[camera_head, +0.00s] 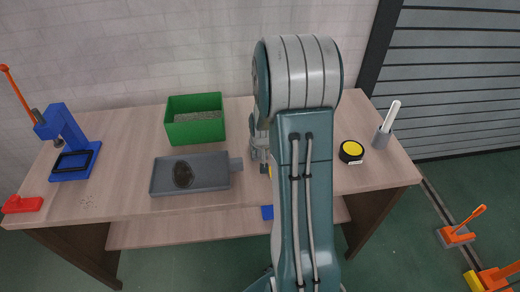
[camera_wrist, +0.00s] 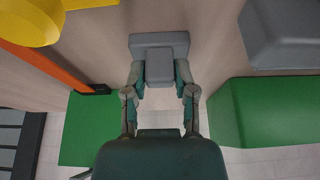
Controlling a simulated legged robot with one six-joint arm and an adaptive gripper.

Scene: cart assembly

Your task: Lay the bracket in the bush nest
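In the wrist view a grey stepped block (camera_wrist: 160,42), which I take to be the bracket, sits between the fingertips of my gripper (camera_wrist: 160,72). The fingers press on both sides of its narrower part. In the head view my gripper (camera_head: 260,148) is partly hidden behind my arm, just right of the grey tray, and the bracket cannot be made out there. I cannot pick out the bush nest with certainty; an orange bar (camera_wrist: 50,62) and a yellow round part (camera_wrist: 28,22) show in the wrist view, mostly hidden by my arm in the head view.
A grey tray (camera_head: 215,178) with a dark oval patch lies left of my gripper. A green bin (camera_head: 195,130) stands behind it. A blue press (camera_head: 65,140) and red block (camera_head: 22,204) are far left.

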